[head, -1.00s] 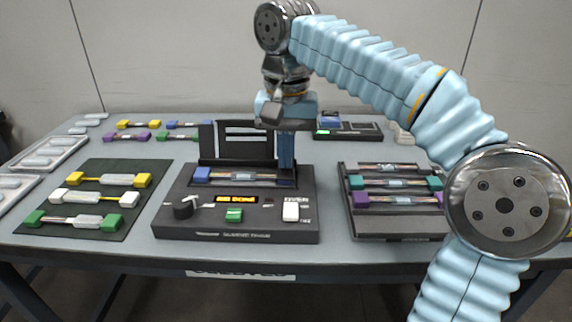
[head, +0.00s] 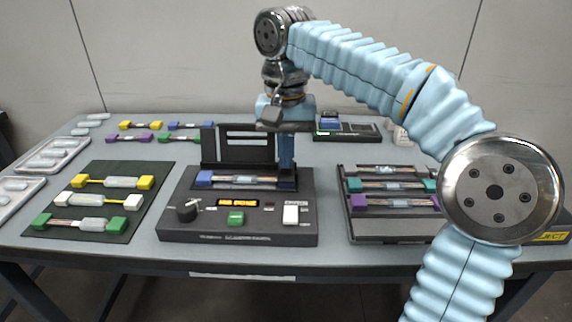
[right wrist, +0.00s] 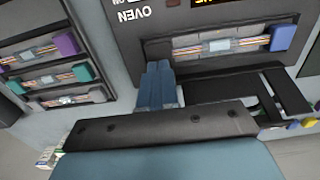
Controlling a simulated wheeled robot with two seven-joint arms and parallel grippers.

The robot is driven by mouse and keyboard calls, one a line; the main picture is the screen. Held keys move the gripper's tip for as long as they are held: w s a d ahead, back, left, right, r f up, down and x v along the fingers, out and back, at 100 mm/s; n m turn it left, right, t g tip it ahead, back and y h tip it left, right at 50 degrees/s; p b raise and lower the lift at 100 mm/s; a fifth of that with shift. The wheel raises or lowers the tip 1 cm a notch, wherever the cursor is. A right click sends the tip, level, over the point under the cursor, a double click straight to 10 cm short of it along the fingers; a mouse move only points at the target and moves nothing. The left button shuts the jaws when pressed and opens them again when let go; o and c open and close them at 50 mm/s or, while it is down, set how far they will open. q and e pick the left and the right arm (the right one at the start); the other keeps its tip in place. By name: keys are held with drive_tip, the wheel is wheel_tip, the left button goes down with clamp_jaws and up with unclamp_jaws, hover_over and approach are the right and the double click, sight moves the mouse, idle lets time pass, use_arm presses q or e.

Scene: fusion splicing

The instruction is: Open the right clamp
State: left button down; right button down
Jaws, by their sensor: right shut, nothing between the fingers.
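The dark splicer (head: 240,226) stands in the middle of the table with its lid (head: 237,149) raised at the back. A fiber piece with a blue end block (head: 204,178) and a clear middle sleeve lies across its top. My right gripper (head: 287,184) points down at the right end of this fiber piece and is shut and empty. In the right wrist view its fingertips (right wrist: 158,68) are beside a dark block (right wrist: 157,50) at the fiber's end, perhaps the right clamp. Whether they touch it, and the clamp's state, I cannot tell. My left gripper is out of view.
A dark tray (head: 385,225) with several fiber pieces lies right of the splicer. A dark mat (head: 105,175) with more pieces lies left. Pale trays (head: 50,157) stand at the far left. The raised lid is close to my right gripper.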

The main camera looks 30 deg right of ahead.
drive_tip(key=shift+w+d, duration=0.15)
drive_tip(key=shift+w+d+r+p, duration=0.15)
drive_tip(key=shift+w+r+p, duration=0.15)
drive_tip(key=shift+r+p, duration=0.5)
drive_tip(key=shift+f, duration=0.1)
idle(0.8)
